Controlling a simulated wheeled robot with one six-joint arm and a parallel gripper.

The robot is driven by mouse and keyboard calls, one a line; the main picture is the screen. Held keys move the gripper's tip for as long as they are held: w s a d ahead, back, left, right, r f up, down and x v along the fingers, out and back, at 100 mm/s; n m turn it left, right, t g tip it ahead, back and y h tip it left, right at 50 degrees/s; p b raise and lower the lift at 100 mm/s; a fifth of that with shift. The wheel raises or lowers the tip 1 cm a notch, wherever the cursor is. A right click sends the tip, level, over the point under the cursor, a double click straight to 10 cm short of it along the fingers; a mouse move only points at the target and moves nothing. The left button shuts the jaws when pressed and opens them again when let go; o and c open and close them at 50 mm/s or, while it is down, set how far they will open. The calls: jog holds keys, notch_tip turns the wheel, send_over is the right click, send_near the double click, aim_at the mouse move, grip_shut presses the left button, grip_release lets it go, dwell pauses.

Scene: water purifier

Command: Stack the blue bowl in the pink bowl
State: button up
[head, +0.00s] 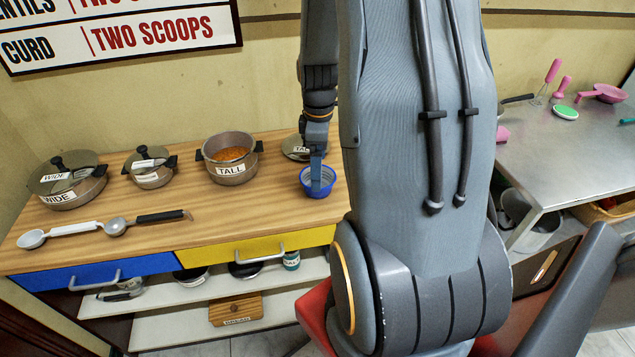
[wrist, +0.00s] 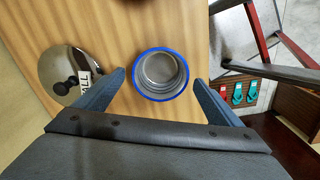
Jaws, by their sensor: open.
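The blue bowl (head: 328,184) stands upright near the right part of the wooden counter, beside my arm in the head view. In the wrist view the bowl (wrist: 160,70) shows from above, with a blue rim and grey inside. My gripper (head: 317,177) is open and close to the bowl in the head view. In the wrist view my gripper (wrist: 160,82) has one finger on each side of the bowl, with nothing held. A small pink item (head: 502,134), partly hidden behind my arm, lies on the steel counter; I cannot tell whether it is the pink bowl.
A pot labelled TALL (head: 230,158), two lidded pots (head: 68,180) and ladles (head: 147,217) occupy the wooden counter (head: 200,215). A loose lid (wrist: 72,70) lies left of the bowl. The steel counter (head: 560,150) holds a pink pan (head: 608,93) and pink utensils; its middle is clear.

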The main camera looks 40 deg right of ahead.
jog(key=shift+f+p, duration=0.8)
jog(key=shift+f, duration=1.7)
jog(key=c, duration=1.2)
